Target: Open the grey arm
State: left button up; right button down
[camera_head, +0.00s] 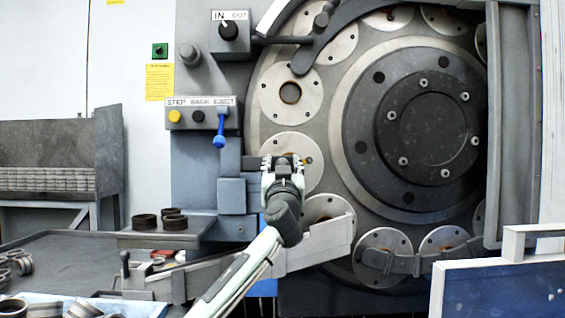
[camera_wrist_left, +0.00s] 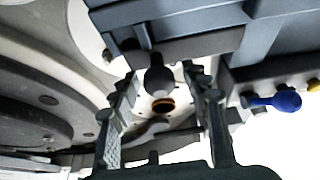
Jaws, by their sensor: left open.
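A grey jointed arm of blocks (camera_head: 232,190) sits on the machine front, left of the big disc. My left gripper (camera_head: 283,161) is at its right end and hides part of it. In the left wrist view, a grey bar (camera_wrist_left: 190,18) crosses the top, with a dark round knob (camera_wrist_left: 157,82) hanging from it. The open fingers of my left gripper (camera_wrist_left: 161,84) stand on either side of this knob. I cannot tell whether they touch it. My right gripper is not in view.
The blue lever (camera_head: 220,130) is just above left of my gripper. The large ring-holder disc (camera_head: 290,135) lies behind it. A light grey chute (camera_head: 316,243) runs below. A small shelf (camera_head: 150,236) with several dark rings is at the left.

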pick_arm(q)
jog(key=shift+c, duration=0.2)
grip_shut()
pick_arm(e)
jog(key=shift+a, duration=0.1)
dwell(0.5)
